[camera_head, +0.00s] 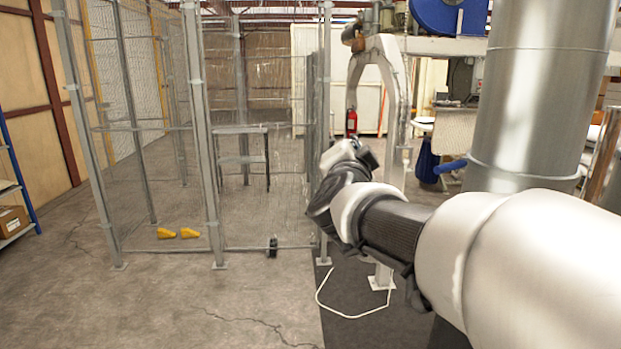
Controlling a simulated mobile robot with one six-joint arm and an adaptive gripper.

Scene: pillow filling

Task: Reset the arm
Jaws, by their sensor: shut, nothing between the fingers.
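My arm comes in from the right edge, with a large pale joint, a dark tubular link and smaller joints near the middle of the view. It bends upward at its far end, where a small pale and dark part shows in front of a metal frame. I cannot make out any gripper fingers there, and my gripper is not clearly in view. I see nothing held at the arm's visible end.
A wire-mesh cage (205,150) stands at the left and centre. Two yellow objects (165,233) and a small black object (273,247) lie near its base. A thick metal column (535,100) stands at the right. A white cable (345,315) lies on the floor. The front-left floor is clear.

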